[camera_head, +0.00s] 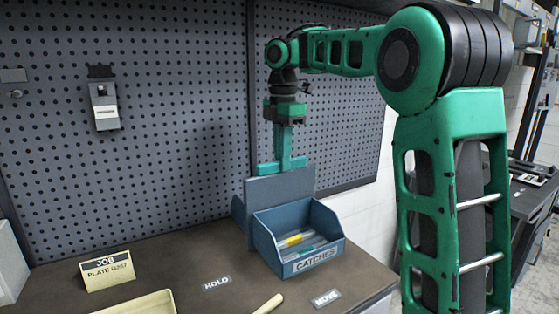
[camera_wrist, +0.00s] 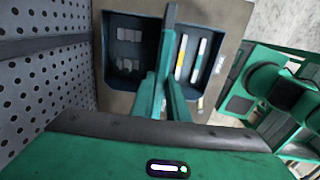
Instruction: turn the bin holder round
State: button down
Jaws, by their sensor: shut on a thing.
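The bin holder (camera_head: 279,187) is a grey-blue upright plate with a blue bin on each side, at the back of the brown worktop. The front bin (camera_head: 318,262), labelled CATCHES, faces the head camera and holds pale and yellow strips. The other bin (camera_head: 238,213) is mostly hidden behind the plate; in the wrist view this bin (camera_wrist: 112,72) shows small grey pieces inside. The plate's top edge (camera_wrist: 170,14) runs between the bins there. My gripper (camera_head: 281,166) points down and is shut on the plate's top edge; it also shows in the wrist view (camera_wrist: 166,85).
On the worktop (camera_head: 190,258) are a JOB card (camera_head: 106,271), a HOLD label (camera_head: 216,283), a MOVE label (camera_head: 326,298), a pale tray (camera_head: 140,304) and a pale rod (camera_head: 268,304). A pegboard (camera_head: 150,170) stands close behind the holder. The worktop's right edge is near.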

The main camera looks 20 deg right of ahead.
jog(key=shift+w, duration=0.1)
jog(key=c, duration=1.7)
grip_release()
jog(key=shift+w, duration=0.1)
jog(key=shift+d+r, duration=0.1)
jog(key=shift+r, duration=0.05)
jog(key=shift+r, duration=5.15)
jog(key=s+d+f+m, duration=0.4)
jog(key=s+f+m, duration=0.4)
jog(key=s+f, duration=0.2)
jog(key=s+d+f+m, duration=0.3)
jog(key=s+f+m, duration=0.6)
jog(key=s, duration=0.4)
jog(key=s+d+f+m, duration=0.4)
jog(key=s+f+m, duration=0.5)
jog(key=s+f, duration=0.3)
jog(key=shift+s+d, duration=0.25)
jog(key=shift+d, duration=0.1)
